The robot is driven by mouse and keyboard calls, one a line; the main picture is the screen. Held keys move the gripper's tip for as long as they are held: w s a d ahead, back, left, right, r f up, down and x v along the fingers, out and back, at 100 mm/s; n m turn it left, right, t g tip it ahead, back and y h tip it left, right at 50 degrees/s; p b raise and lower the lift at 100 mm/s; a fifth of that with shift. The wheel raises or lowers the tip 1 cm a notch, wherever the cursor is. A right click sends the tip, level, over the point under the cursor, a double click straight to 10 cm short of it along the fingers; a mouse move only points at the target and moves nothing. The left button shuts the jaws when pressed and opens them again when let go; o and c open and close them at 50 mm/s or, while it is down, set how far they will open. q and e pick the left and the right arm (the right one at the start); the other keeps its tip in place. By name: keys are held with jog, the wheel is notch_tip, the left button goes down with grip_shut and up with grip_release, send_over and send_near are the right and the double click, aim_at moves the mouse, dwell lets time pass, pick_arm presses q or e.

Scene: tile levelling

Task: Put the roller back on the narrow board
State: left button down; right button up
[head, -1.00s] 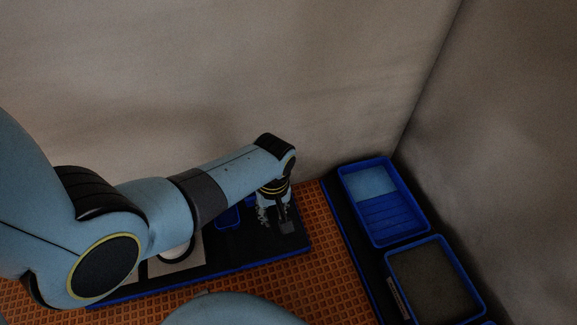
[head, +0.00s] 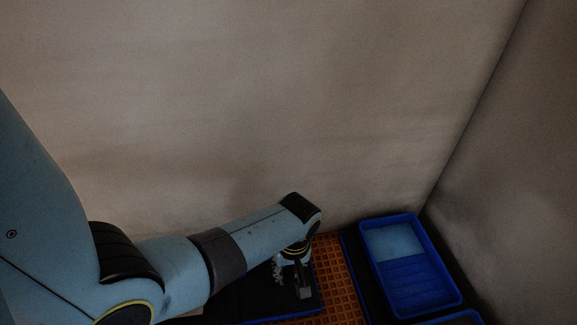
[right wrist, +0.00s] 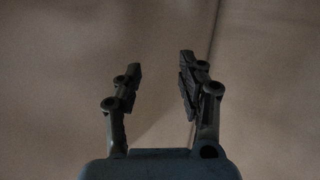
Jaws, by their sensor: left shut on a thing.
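My left gripper (head: 299,284) is low over a dark board with a blue edge (head: 246,300) in the head view. It is shut on a small dark piece, most likely the roller, whose shape is too dim and small to make out. A narrow dark strip of board (head: 351,251) runs to the right of the gripper, beside a blue tray. My right gripper (right wrist: 160,85) shows only in the right wrist view, with its fingers apart and nothing between them.
The blue tray (head: 436,286) has a light blue panel at its far end. Another blue tray (head: 466,316) is cut off at the bottom edge. Orange grating (head: 336,275) lies between the boards. Bare walls (head: 300,100) rise close behind and to the right.

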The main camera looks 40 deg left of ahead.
pick_arm(q)
jog(key=shift+f+b, duration=0.85)
jog(key=shift+f, duration=0.1)
jog(key=shift+f+b, duration=0.85)
jog(key=shift+b, duration=0.05)
pick_arm(e)
jog(key=w+a+r+n+t+y, duration=0.1)
jog(key=r+t, duration=0.4)
jog(key=r, duration=0.6)
jog(key=w+a+r+n+t+y, duration=0.1)
jog(key=r+t+y, duration=0.4)
jog(key=r, duration=0.7)
jog(key=shift+w+a+n, duration=0.35)
jog(key=shift+w+n, duration=0.4)
jog(key=shift+n, duration=0.55)
pick_arm(q)
jog(key=shift+f+b, duration=0.35)
jog(key=shift+f, duration=0.2)
pick_arm(e)
jog(key=shift+f, duration=0.45)
pick_arm(q)
jog(key=c, duration=1.2)
grip_release()
